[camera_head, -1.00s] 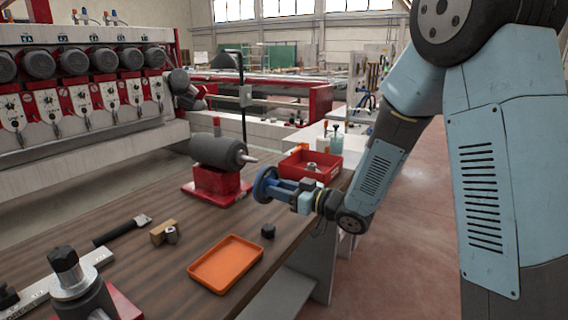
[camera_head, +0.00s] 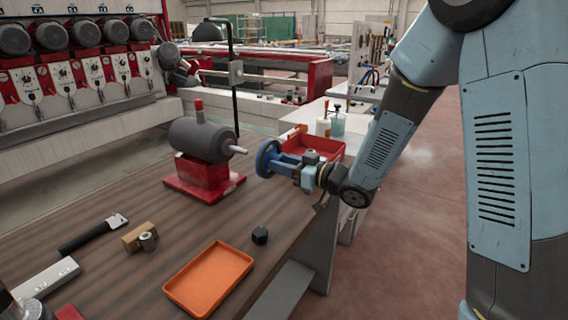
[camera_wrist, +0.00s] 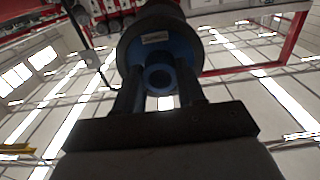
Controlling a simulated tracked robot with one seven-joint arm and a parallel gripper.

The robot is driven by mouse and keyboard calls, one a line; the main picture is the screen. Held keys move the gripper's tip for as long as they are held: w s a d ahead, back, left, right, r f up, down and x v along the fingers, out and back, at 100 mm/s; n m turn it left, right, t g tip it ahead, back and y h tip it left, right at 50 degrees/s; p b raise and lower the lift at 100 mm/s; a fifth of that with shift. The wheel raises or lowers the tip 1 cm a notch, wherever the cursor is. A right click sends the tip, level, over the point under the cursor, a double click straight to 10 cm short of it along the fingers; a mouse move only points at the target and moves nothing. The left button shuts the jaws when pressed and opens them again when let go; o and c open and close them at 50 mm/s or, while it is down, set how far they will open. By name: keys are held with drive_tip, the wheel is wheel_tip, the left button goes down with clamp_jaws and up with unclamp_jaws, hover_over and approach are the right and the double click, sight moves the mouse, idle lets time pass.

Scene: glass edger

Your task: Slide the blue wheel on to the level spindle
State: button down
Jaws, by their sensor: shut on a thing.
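The blue wheel (camera_head: 268,158) is held upright in my gripper (camera_head: 285,164), its face turned left toward the level spindle (camera_head: 237,150). The spindle is a pale pin sticking out to the right from a grey motor (camera_head: 200,138) on a red base (camera_head: 204,178). In the head view the wheel is just right of the spindle tip and looks apart from it. In the wrist view the wheel (camera_wrist: 158,50) fills the upper middle, its hub between the two dark fingers of my gripper (camera_wrist: 158,92). The spindle is hidden behind the wheel there.
An orange tray (camera_head: 208,279), a black nut (camera_head: 260,235), a wooden block with a metal ring (camera_head: 139,238) and a black-handled tool (camera_head: 92,233) lie on the wooden bench. A red bin (camera_head: 314,146) stands behind my gripper. A lamp post rises behind the motor.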

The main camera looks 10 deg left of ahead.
sight(247, 153)
drive_tip(key=shift+x, duration=3)
drive_tip(key=shift+x, duration=3.7)
drive_tip(key=c, duration=0.6)
unclamp_jaws()
drive_tip(key=shift+s, duration=0.1)
drive_tip(key=v, duration=1.3)
drive_tip(key=shift+s+d, duration=0.1)
drive_tip(key=shift+d, duration=0.3)
